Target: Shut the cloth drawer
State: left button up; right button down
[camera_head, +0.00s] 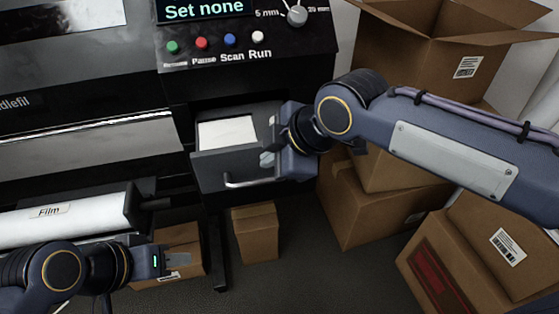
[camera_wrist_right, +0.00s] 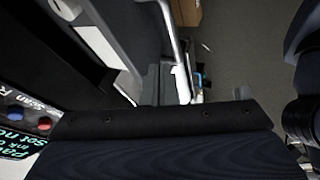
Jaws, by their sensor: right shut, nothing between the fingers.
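The cloth drawer (camera_head: 207,166) is a dark grey drawer below the button panel in the head view, standing open with a white cloth (camera_head: 226,132) inside. It has a pale bar handle (camera_head: 249,182) on its front. My right gripper (camera_head: 267,158) is shut and empty at the drawer's right end, close to its front; I cannot tell whether it touches. The right wrist view shows the white cloth (camera_wrist_right: 97,45) and the handle (camera_wrist_right: 176,50) near the gripper. My left gripper (camera_head: 178,262) is low at the left, below the film roll, and its finger gap is unclear.
The machine's panel (camera_head: 245,35) with buttons and a knob is above the drawer. A film roll (camera_head: 65,217) lies at the left. Cardboard boxes (camera_head: 365,205) stand at the right, and a small box (camera_head: 255,232) is on the floor below the drawer. Some floor is clear in front.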

jog(key=x, duration=0.8)
